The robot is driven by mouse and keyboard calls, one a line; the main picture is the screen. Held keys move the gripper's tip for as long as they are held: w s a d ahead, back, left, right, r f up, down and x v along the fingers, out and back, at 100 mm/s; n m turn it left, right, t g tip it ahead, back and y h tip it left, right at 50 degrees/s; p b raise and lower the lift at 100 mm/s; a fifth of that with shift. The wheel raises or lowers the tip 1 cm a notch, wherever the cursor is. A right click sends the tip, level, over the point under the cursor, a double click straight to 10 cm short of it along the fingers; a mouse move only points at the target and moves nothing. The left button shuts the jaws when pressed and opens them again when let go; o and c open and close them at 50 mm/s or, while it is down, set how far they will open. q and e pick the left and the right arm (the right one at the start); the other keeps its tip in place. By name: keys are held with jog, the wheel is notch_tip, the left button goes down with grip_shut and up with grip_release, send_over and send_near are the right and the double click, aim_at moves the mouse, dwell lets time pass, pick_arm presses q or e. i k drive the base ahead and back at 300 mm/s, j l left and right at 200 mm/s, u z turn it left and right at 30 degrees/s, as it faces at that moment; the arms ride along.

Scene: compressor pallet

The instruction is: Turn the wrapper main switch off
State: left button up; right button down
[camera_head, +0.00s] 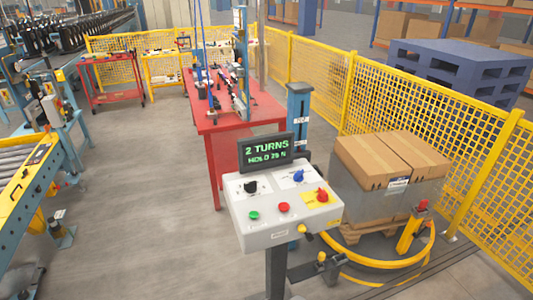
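A grey wrapper control box (285,235) stands on a dark post in the lower middle of the head view. A red knob (322,196) sits on a yellow plate at the box's right side; it looks like the main switch, but its position marks are too small to read. The panel also has a black knob (250,187), a blue knob (298,176), a green button (254,216) and a red button (284,207). A lit display (266,151) above shows "2 TURNS" and a hold line. Neither of my grippers is in view.
Cardboard boxes (392,160) on a pallet stand right of the box, beside a yellow curved rail (385,263) and a yellow post (411,233). Yellow mesh fencing (480,165) runs along the right. A red table (240,112) stands behind. Floor to the left is clear.

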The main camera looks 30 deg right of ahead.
aim_at(322, 195)
jog(key=z, duration=1.35)
